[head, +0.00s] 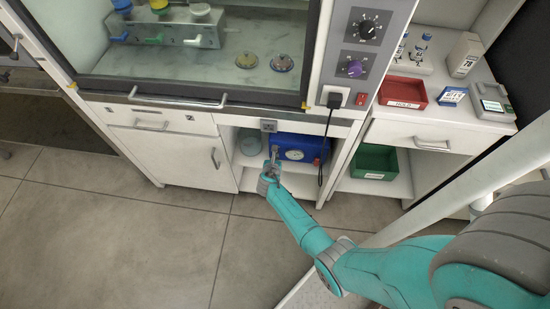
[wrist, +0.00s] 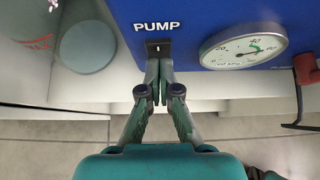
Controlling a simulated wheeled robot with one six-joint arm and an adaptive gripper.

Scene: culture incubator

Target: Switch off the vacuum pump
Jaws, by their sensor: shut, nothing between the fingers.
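The vacuum pump (head: 318,150) is a blue box on the open shelf under the fume hood. In the wrist view its blue front (wrist: 190,15) fills the top, with the white word PUMP. Just below the word is a small dark switch (wrist: 158,47); its position cannot be made out. A round white gauge (wrist: 243,48) sits to its right, its needle off to the upper right. My gripper (wrist: 159,66) is shut and empty, its fingertips right at the switch's lower edge; I cannot tell whether they touch it. In the head view my gripper (head: 272,160) is at the pump's left front.
A pale round-topped container (wrist: 88,46) stands left of the pump. A red hose fitting (wrist: 305,69) is at its right. A black cord (head: 327,140) hangs from a plug in front of the shelf. A green bin (head: 374,162) is in the right cabinet. The floor in front is clear.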

